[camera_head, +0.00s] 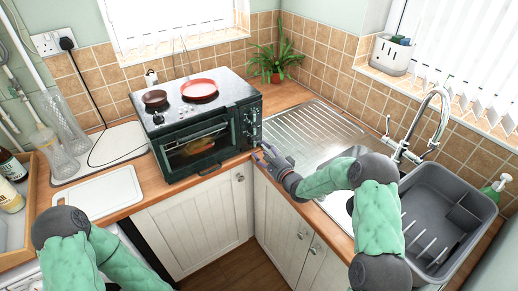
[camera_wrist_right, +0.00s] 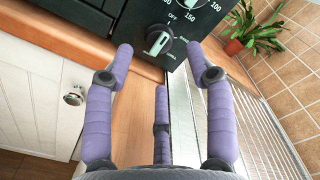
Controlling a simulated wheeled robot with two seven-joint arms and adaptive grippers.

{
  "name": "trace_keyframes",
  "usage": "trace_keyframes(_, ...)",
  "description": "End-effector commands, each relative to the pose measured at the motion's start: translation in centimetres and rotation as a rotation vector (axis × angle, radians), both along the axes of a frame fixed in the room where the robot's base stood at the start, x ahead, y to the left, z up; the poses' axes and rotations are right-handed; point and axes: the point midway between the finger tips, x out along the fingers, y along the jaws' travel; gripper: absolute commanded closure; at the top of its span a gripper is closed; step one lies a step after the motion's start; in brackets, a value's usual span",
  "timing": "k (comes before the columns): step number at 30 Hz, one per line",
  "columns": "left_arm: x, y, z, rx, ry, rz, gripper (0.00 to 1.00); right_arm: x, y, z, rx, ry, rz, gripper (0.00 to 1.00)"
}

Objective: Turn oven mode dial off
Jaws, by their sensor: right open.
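The black toaster oven (camera_head: 212,122) stands on the counter corner, its window door facing left-front and its knob panel at the right. In the right wrist view, a dial (camera_wrist_right: 158,42) with a pale pointer sits low on the oven's front panel, with small lettering around it, including OFF; its exact setting is hard to read. A temperature dial (camera_wrist_right: 190,4) is partly visible above it. My right gripper (camera_wrist_right: 160,62) is open and empty, its purple fingers pointing at the lower dial, apart from it. It also shows beside the oven's right edge in the head view (camera_head: 268,157). My left gripper is out of view.
A red pan (camera_head: 199,89) and a small dark pan (camera_head: 154,97) sit on the oven top. A steel sink (camera_head: 310,130), a tap (camera_head: 437,110) and a grey dish rack (camera_head: 440,222) lie right. A potted plant (camera_head: 275,62) stands behind. A white board (camera_head: 103,191) lies left.

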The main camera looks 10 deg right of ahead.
Motion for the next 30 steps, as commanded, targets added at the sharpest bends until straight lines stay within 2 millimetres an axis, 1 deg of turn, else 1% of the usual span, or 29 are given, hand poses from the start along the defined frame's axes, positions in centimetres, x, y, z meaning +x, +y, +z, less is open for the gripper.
trace_keyframes(1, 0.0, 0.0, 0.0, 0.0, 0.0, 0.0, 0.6, -1.1, -0.5, 0.1, 0.001, 0.002, -0.003, 0.45)
trace_keyframes(6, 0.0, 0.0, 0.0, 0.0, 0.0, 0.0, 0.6, -4.2, -1.6, 0.0, 0.001, 0.002, -0.003, 0.45)
trace_keyframes(9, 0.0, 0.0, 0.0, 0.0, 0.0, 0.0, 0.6, -5.7, -2.2, 0.0, 0.0, 0.002, -0.004, 0.45)
trace_keyframes(12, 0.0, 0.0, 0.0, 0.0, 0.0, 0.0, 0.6, -6.7, -2.6, 0.0, 0.001, 0.002, -0.003, 0.45)
trace_keyframes(18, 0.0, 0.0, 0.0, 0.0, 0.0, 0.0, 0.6, -7.7, -2.8, 0.0, 0.001, 0.001, -0.002, 0.45)
trace_keyframes(30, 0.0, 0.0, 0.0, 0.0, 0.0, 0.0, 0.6, -7.7, -2.8, 0.0, 0.001, 0.001, -0.002, 0.45)
